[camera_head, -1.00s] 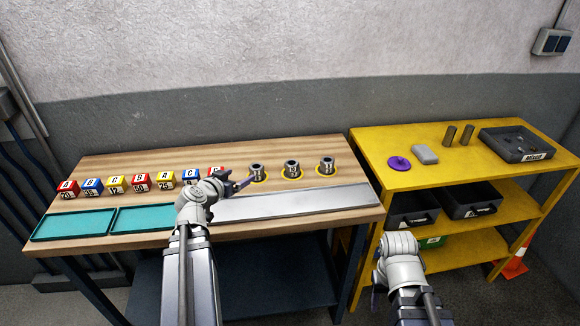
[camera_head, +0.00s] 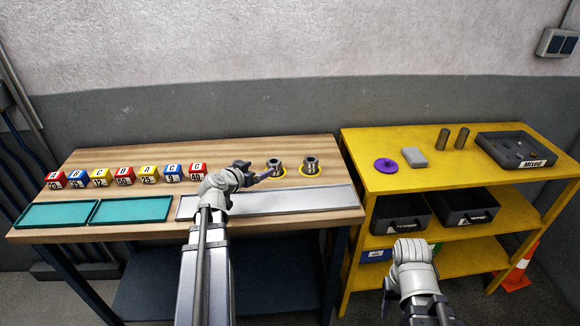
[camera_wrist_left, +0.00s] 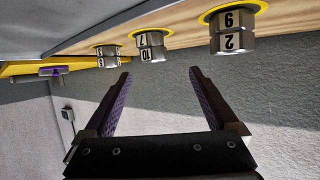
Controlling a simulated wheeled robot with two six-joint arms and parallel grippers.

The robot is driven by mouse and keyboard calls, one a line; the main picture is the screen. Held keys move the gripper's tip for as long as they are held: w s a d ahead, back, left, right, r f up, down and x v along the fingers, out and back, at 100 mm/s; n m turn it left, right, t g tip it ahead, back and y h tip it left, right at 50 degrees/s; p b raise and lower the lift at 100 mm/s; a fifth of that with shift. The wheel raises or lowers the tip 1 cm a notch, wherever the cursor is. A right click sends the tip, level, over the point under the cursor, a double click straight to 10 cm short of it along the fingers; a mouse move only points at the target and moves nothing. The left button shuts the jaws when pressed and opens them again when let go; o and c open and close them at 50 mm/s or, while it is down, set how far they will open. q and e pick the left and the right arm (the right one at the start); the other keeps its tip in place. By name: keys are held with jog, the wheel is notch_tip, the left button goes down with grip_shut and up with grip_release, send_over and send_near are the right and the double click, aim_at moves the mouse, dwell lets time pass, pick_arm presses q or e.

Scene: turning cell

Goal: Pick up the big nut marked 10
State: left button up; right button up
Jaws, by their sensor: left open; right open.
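In the left wrist view, where the table is at the top, a metal nut marked 10 (camera_wrist_left: 146,55) is in the middle stack with another nut, on the side away from the tabletop. In the head view this middle stack (camera_head: 275,165) stands upright on a yellow ring. My left gripper (camera_head: 262,176) is open and empty, with the middle stack showing beyond and between its fingertips (camera_wrist_left: 160,74), apart from them. A stack marked 9 and 2 (camera_wrist_left: 232,32) is nearest; in the head view my left gripper hides it. My right gripper (camera_head: 385,298) is open at the lower right.
A third stack (camera_head: 312,165) stands to the right. A metal plate (camera_head: 290,202) and teal trays (camera_head: 55,215) lie along the front of the table. Numbered cubes (camera_head: 124,175) line the left. A yellow shelf (camera_head: 375,190) with a grey bin (camera_head: 500,158) stands at right.

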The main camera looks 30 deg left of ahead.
aim_at(271, 164)
pick_arm(q)
jog(key=shift+w+d+f, duration=0.1)
jog(key=shift+w+d, duration=0.3)
jog(key=shift+w, duration=0.05)
jog(key=shift+w+a+f, duration=0.15)
jog(key=shift+w+f, duration=0.1)
jog(key=shift+w, duration=0.05)
jog(key=shift+b+x, duration=0.55)
jog(key=shift+x, duration=0.4)
jog(key=shift+d+b+x, duration=0.1)
jog(key=shift+b+x, duration=0.4)
jog(key=shift+x, duration=0.8)
jog(key=shift+d+b+x, duration=0.15)
jog(key=shift+b+x, duration=0.35)
jog(key=shift+x, duration=0.75)
jog(key=shift+r, duration=0.1)
pick_arm(e)
jog(key=f, duration=0.3)
jog(key=shift+w+d, duration=0.2)
jog(key=shift+d, duration=0.1)
pick_arm(q)
jog(key=shift+c, duration=0.2)
grip_shut()
